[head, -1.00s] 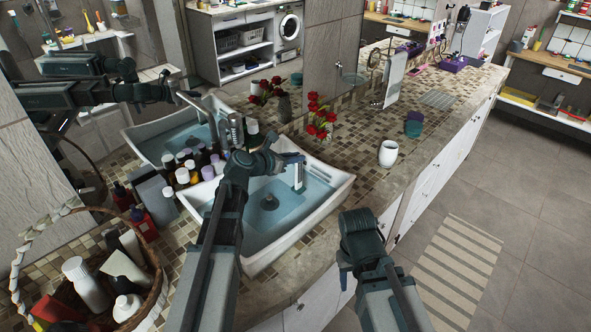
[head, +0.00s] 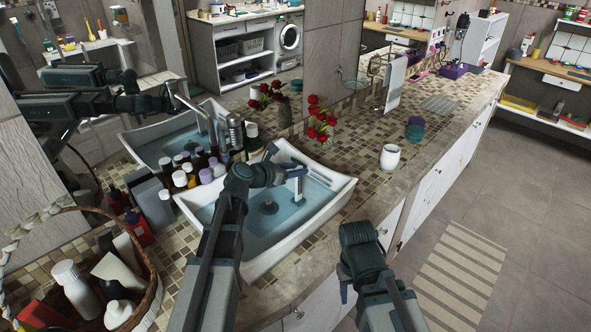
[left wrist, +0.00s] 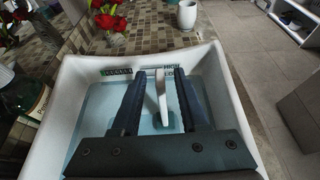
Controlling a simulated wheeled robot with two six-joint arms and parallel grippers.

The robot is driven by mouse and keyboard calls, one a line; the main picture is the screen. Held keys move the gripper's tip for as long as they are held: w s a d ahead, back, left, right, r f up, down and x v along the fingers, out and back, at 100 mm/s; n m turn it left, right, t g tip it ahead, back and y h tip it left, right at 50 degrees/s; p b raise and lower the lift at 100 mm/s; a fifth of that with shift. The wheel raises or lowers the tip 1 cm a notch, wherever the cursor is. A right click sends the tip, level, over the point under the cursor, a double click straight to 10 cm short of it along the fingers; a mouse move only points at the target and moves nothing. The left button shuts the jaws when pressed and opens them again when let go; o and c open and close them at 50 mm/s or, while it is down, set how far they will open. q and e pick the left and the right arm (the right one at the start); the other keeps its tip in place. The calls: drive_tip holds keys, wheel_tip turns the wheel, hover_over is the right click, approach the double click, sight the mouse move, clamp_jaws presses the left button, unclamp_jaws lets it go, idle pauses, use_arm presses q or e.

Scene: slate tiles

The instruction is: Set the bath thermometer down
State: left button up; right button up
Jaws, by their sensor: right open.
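The bath thermometer (head: 299,188) is a slim, pale upright bar over the right part of the water-filled white basin (head: 335,192). My left gripper (head: 299,170) is around its upper end and appears shut on it. In the left wrist view the thermometer (left wrist: 162,98) stands between the two dark fingers (left wrist: 160,78), above the bluish water. I cannot tell whether its lower end touches the basin. My right gripper (head: 345,290) is open and empty, low in front of the counter; its fingertips are mostly hidden.
Several bottles (head: 180,178) crowd the basin's left side. A wicker basket (head: 150,300) stands at the front left. Red flowers (head: 318,118) are behind the basin. A white cup (head: 389,157) and teal container (head: 414,130) stand right. Tiled counter (head: 365,185) is clear between basin and cup.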

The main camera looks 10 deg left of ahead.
use_arm(q)
drive_tip(key=shift+r, duration=0.25)
drive_tip(key=p+v, duration=0.5)
drive_tip(key=v, duration=0.7)
drive_tip(key=shift+f, duration=0.2)
drive_tip(key=s+d+f+m+g+y, duration=0.1)
drive_tip(key=s+d+f+m+g, duration=0.8)
drive_tip(key=d+m, duration=0.65)
drive_tip(key=s+f+m+g+y, duration=0.2)
drive_tip(key=s+f+m+y, duration=0.2)
drive_tip(key=s+m+y, duration=0.3)
drive_tip(key=shift+s+a+f+m+g+y, duration=0.3)
drive_tip(key=shift+s+m, duration=2.3)
drive_tip(key=shift+m, duration=2.75)
